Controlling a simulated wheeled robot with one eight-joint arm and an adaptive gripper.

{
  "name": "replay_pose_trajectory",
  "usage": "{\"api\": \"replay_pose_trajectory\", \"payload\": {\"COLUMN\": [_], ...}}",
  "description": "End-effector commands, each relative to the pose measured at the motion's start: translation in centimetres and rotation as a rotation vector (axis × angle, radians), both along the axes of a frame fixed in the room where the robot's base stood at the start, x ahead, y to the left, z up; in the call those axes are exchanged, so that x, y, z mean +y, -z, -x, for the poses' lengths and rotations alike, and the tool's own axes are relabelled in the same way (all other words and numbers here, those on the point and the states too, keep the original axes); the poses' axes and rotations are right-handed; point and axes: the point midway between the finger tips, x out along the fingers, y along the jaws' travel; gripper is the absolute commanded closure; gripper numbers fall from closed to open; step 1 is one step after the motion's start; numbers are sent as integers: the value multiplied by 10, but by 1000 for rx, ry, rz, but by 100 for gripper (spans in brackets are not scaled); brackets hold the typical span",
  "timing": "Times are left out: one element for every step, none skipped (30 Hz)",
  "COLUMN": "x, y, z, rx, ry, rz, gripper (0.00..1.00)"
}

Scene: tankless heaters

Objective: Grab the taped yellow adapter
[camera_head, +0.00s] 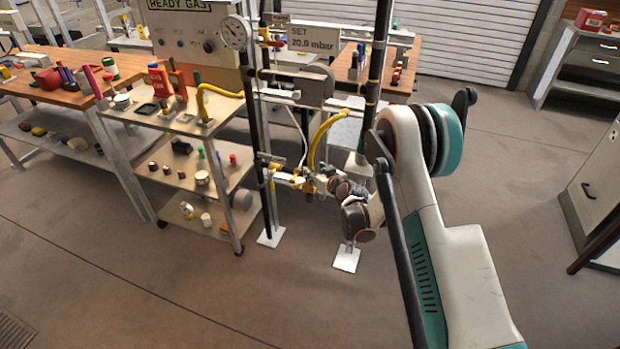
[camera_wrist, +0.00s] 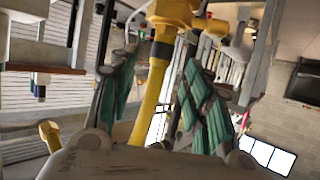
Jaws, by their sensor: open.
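My gripper (camera_wrist: 160,62) is open in the wrist view, with green-padded fingers left and right. A yellow tubular piece (camera_wrist: 150,98) with a dark taped band (camera_wrist: 162,50) runs between the fingers in the picture. It joins a wider yellow fitting (camera_wrist: 172,12) at the top. I cannot tell whether any finger touches it. In the head view my gripper (camera_head: 318,184) is at the pipework of the gas rig, below a curved yellow hose (camera_head: 326,132). The adapter cannot be picked out clearly there, as the arm end and pipes crowd that spot.
Black upright posts (camera_head: 374,75) and a pressure gauge (camera_head: 234,33) frame the rig. A tiered cart (camera_head: 180,125) with fittings stands left of it. A wooden workbench (camera_head: 75,75) is farther left. Open floor (camera_head: 130,285) lies in front.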

Motion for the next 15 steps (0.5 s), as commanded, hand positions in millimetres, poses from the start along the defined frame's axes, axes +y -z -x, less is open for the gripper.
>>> {"api": "replay_pose_trajectory", "payload": {"x": [1, 2, 3, 4, 5, 7, 9, 11, 13, 15, 17, 19, 20, 21, 22], "y": [2, 2, 2, 3, 4, 6, 8, 9, 11, 13, 14, 16, 16, 17, 18], "z": [-3, -4, -6, -7, -9, -13, -17, -21, -26, -30, -34, -38, -41, -44, -46], "rx": [0, 0, 0, 0, 0, 0, 0, 0, 0, 0, 0, 1, 0, 0, 0], "ry": [0, 0, 0, 0, 0, -1, -1, -1, -1, -1, 0, 0, 0, 0, 0], "rz": [0, 0, 0, 0, 0, 0, 0, 0, 0, 0, 0, 0, 0, 0, 0], "gripper": [55, 55, 55, 55, 55, 55, 55, 55, 55, 55, 55, 55, 55, 55, 55]}}
